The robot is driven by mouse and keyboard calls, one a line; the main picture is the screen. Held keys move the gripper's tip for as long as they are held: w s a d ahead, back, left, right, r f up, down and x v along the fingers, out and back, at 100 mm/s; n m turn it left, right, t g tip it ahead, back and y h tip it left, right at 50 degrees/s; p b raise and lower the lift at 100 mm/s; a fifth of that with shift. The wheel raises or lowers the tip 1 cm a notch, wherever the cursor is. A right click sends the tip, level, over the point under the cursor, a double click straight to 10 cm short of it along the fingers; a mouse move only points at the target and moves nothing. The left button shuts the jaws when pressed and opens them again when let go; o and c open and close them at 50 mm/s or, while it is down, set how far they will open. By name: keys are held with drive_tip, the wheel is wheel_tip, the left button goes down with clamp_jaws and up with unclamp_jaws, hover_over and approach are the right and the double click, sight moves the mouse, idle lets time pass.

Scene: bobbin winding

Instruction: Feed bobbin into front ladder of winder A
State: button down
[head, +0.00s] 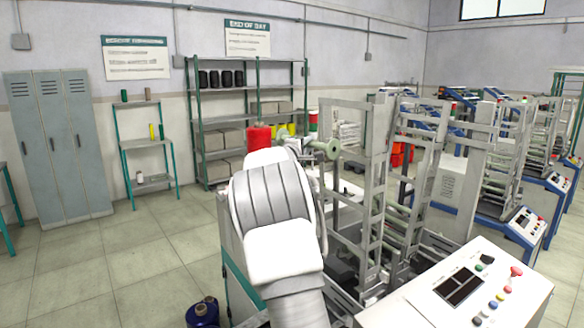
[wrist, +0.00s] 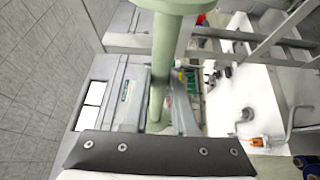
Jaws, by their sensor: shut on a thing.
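A pale green bobbin (wrist: 163,55) with flanged ends is held in my gripper (head: 306,146). In the head view the bobbin (head: 327,150) sticks out to the right of my gripper, roughly level. It is beside the upper part of the nearest grey ladder frame (head: 372,190) and looks short of its uprights; the exact gap cannot be told. My own arm hides much of the gripper and the ladder's left side. The winder with this ladder has a white control panel (head: 462,293) with coloured buttons at the front right. In the wrist view grey ladder bars (wrist: 225,35) cross near the bobbin's upper end.
More winders with ladder frames (head: 500,150) stand at the right. A blue can (head: 202,312) stands on the floor. The left floor is clear.

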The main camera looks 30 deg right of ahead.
drive_tip(key=s+d+r+g+h+p, duration=0.1)
drive_tip(key=s+d+r+p, duration=0.2)
drive_tip(key=r, duration=0.5)
drive_tip(key=d+r+m+h+p, duration=0.1)
drive_tip(key=d+r+p, duration=0.1)
drive_tip(key=d+r, duration=0.5)
drive_tip(key=s+d+r+g+h+p, duration=0.1)
drive_tip(key=s+d+r+p, duration=0.15)
drive_tip(key=r, duration=0.75)
wheel_tip(320, 180, down, 7)
drive_tip(key=b, duration=0.2)
drive_tip(key=shift+a, duration=0.2)
drive_tip(key=shift+b, duration=0.35)
drive_tip(key=shift+f, duration=0.1)
wheel_tip(320, 180, down, 6)
drive_tip(key=b, duration=0.6)
drive_tip(key=shift+w+d, duration=0.1)
drive_tip(key=shift+d, duration=0.05)
wheel_tip(320, 180, down, 6)
drive_tip(key=b, duration=0.6)
drive_tip(key=shift+d, duration=0.15)
